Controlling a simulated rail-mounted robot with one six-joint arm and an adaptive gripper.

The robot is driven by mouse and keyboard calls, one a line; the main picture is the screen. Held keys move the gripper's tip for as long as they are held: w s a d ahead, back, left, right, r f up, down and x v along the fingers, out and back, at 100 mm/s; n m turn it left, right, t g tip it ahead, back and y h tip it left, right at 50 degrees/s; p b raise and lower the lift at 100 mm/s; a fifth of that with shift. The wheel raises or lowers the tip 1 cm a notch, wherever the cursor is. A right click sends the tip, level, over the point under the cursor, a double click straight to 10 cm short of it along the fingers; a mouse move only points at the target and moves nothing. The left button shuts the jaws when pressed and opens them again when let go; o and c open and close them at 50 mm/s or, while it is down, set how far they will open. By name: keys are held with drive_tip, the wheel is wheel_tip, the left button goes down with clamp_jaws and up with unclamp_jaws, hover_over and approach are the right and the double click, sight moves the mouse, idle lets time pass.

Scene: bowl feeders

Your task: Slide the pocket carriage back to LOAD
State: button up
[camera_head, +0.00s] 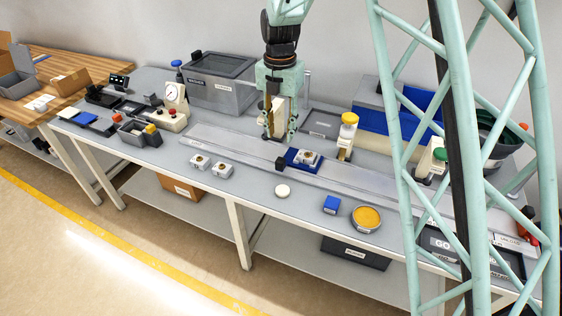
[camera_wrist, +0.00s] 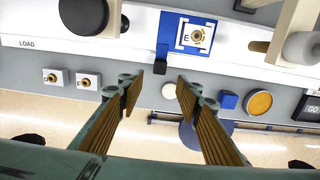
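The pocket carriage is a blue block (camera_head: 292,156) on a long pale rail (camera_head: 355,177). It carries a white block with a brass fitting. In the wrist view the carriage (camera_wrist: 170,29) is at the upper middle, and a blue arm with a black knob (camera_wrist: 163,67) sticks out at its left front corner. The LOAD label (camera_wrist: 27,44) is at the far left of the rail, well away from the carriage. My gripper (camera_wrist: 160,86) is open and empty, with the knob just beyond the gap between its fingertips. In the head view my gripper (camera_head: 279,137) is above and behind the knob (camera_head: 281,163).
A yellow-capped post (camera_head: 347,135) stands behind the carriage on the right. The rail left of the carriage looks clear.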

sight(280, 159)
drive_tip(key=shift+f, duration=0.15)
drive_tip(key=shift+f+b, duration=1.05)
drive_tip(key=shift+f, duration=5.7)
drive_tip(key=shift+c, duration=0.7)
clamp_jaws()
